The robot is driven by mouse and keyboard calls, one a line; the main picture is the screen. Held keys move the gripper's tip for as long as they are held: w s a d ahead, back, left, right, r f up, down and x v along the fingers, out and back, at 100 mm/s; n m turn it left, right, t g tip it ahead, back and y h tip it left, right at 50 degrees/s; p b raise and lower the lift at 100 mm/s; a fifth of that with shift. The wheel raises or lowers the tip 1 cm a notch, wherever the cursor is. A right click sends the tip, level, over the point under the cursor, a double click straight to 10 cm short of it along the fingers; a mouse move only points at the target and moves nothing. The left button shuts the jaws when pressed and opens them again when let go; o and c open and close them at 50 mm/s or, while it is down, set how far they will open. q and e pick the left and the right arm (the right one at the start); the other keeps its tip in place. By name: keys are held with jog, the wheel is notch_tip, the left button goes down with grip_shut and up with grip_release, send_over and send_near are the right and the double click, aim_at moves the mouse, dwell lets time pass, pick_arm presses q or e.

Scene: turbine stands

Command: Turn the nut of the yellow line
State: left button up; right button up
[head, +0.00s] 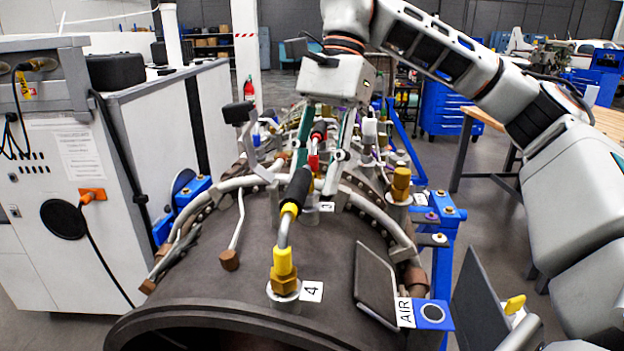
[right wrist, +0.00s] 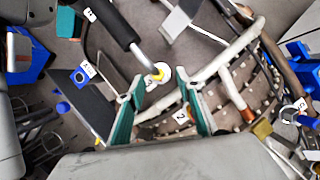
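The yellow nut (head: 284,262) sits on a brass fitting over a white disc, beside a label 4, on the dark cylinder. A bent silver tube rises from it to a black sleeve (head: 298,185) with a yellow collar. My right gripper (head: 317,170) hangs open and empty beyond the sleeve, apart from the nut. In the right wrist view, its two teal fingers (right wrist: 161,92) are spread, with a yellow fitting (right wrist: 159,74) and silver tube ahead of the gap. A teal pad shows at that view's upper left; whether it is my left gripper is unclear.
A tall brass fitting (head: 400,184) stands to the right. A dark plate (head: 376,284) and blue AIR box (head: 433,315) are near the front right. White pipes (head: 258,180) cross the cylinder behind the nut. A white cabinet (head: 75,190) stands at left.

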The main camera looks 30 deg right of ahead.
jog(key=shift+s+a+f, duration=0.15)
jog(key=shift+a+f, duration=0.1)
jog(key=shift+f, duration=0.45)
grip_shut()
pick_arm(q)
jog(key=shift+w+d+r, duration=0.15)
jog(key=shift+w+r, duration=0.25)
jog(key=shift+w, duration=0.15)
jog(key=shift+s+f, duration=0.1)
jog(key=shift+s, duration=0.05)
